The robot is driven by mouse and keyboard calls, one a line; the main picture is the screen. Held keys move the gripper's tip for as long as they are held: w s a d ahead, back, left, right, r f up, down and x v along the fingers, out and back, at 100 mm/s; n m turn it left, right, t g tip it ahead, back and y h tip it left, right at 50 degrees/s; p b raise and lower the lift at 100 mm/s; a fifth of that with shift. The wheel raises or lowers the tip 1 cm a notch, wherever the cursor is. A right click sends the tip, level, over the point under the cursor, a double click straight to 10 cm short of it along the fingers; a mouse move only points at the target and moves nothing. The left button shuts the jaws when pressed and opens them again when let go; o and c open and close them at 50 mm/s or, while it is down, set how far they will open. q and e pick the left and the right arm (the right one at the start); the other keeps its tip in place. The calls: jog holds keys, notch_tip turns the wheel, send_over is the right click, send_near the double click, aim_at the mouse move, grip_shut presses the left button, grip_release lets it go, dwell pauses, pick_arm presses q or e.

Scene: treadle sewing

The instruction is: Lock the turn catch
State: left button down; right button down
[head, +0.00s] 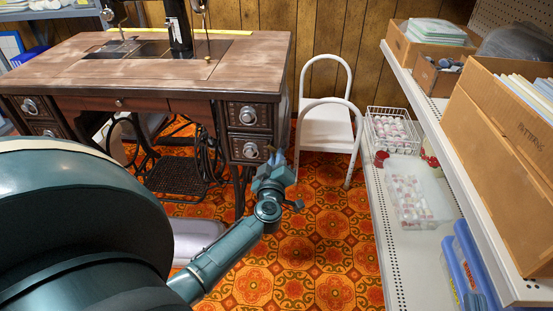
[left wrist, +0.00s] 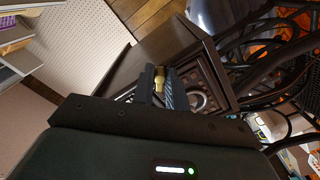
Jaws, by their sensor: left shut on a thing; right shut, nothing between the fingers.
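My left gripper (head: 273,170) is in front of the right-hand drawer stack (head: 246,132) of the sewing table, beside the lower drawer's round pull. In the left wrist view, the left gripper (left wrist: 161,74) is shut on a small brass-coloured piece that looks like the turn catch (left wrist: 166,53), at the dark drawer cabinet (left wrist: 140,66). The fingers hide part of the piece, and I cannot tell which way it is turned. A ring pull (left wrist: 199,100) shows just beside the fingers. My right gripper is not in view.
The sewing table (head: 130,70) carries a sewing machine (head: 178,28). A white chair (head: 325,127) stands to its right. A shelf unit (head: 385,220) with boxes and bins runs along the right side. The patterned floor (head: 310,240) between is open.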

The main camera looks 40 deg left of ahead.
pick_arm(q)
jog(key=shift+a+r, duration=0.15)
jog(key=c, duration=1.4)
grip_release()
